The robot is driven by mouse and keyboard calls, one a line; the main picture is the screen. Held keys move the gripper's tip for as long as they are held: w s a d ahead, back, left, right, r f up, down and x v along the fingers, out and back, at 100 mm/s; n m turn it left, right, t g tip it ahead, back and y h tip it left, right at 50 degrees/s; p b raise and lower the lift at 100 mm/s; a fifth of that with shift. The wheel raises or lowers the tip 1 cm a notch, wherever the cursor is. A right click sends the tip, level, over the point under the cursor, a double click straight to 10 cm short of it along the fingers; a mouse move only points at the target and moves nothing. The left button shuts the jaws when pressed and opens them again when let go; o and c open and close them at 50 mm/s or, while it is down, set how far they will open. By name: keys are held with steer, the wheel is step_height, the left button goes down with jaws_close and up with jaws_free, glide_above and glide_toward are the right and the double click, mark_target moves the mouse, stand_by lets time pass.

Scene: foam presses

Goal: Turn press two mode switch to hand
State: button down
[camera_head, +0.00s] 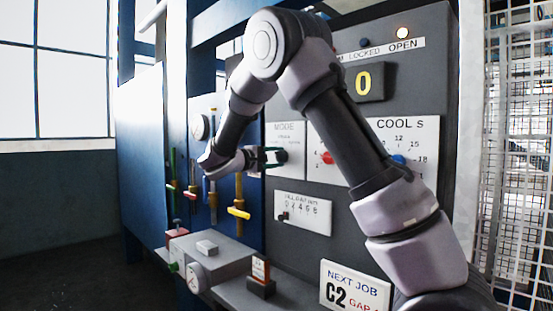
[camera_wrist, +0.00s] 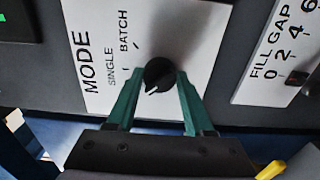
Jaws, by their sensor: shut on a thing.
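The mode switch is a round black knob (camera_wrist: 158,74) on a white plate marked MODE (camera_wrist: 98,50); the words SINGLE and BATCH are readable, and no HAND label is readable. A pale pointer line on the knob faces lower left in the wrist view, toward the left green finger. My gripper (camera_wrist: 160,80) is shut on the knob, one green finger on each side. In the head view my gripper (camera_head: 272,157) reaches the MODE plate (camera_head: 284,134) from the left. The left finger covers part of the plate. I cannot read which press this is.
The FILL GAP plate (camera_head: 303,213) lies below the MODE plate, and the COOL dial plate (camera_head: 405,145) to its right. Yellow-handled valves (camera_head: 239,212) are on the left. A grey box with a gauge (camera_head: 207,262) and a NEXT JOB card (camera_head: 354,289) stand below.

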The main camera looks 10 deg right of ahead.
stand_by(0.3)
steer(key=shift+c, duration=1.4)
jaws_free()
steer(key=v, duration=1.1)
